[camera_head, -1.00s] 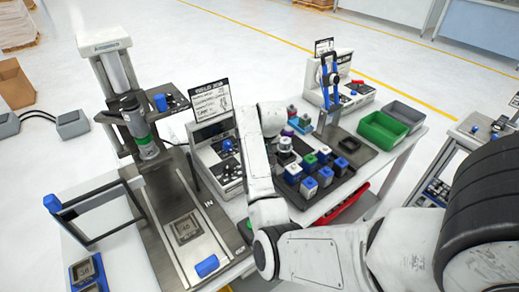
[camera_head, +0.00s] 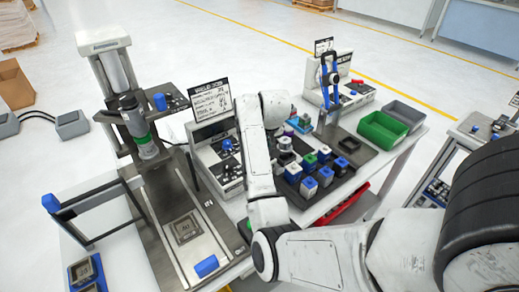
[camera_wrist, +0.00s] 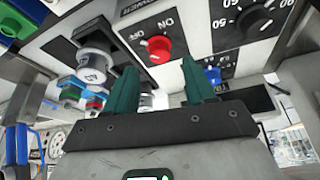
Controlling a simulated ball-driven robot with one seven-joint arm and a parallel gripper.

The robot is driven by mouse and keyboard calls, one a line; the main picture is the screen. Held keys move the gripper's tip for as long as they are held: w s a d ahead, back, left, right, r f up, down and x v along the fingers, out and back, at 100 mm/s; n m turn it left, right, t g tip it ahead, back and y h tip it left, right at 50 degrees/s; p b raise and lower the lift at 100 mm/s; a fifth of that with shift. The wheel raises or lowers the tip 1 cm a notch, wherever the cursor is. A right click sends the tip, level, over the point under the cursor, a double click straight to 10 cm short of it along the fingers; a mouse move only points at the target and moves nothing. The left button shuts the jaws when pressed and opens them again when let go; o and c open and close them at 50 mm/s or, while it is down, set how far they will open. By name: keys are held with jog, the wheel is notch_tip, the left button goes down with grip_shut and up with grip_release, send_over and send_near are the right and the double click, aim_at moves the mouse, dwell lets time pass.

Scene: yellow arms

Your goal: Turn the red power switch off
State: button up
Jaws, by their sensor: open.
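The red power switch (camera_wrist: 158,48) is a round knob on a dark plate of a light control panel. It shows in the wrist view between and beyond my fingertips. ON and OFF labels stand by it, upside down in this view; I cannot tell surely which one it points at. My gripper (camera_wrist: 160,72) has two green fingers spread apart, with nothing between them. The fingers look short of the knob, not touching it. In the head view the panel box (camera_head: 215,160) stands left of my arm, and my arm hides the gripper and the switch.
A numbered black dial (camera_wrist: 257,20) and a blue knob (camera_wrist: 212,75) lie right of the switch in the wrist view. A cylindrical part (camera_wrist: 93,62) is close to the left finger. In the head view several coloured blocks (camera_head: 309,187) and a green bin (camera_head: 383,132) are right of my arm.

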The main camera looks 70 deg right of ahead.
jog(key=v, duration=0.6)
jog(key=shift+r+b, duration=0.3)
jog(key=shift+r, duration=0.05)
jog(key=shift+s+a, duration=0.1)
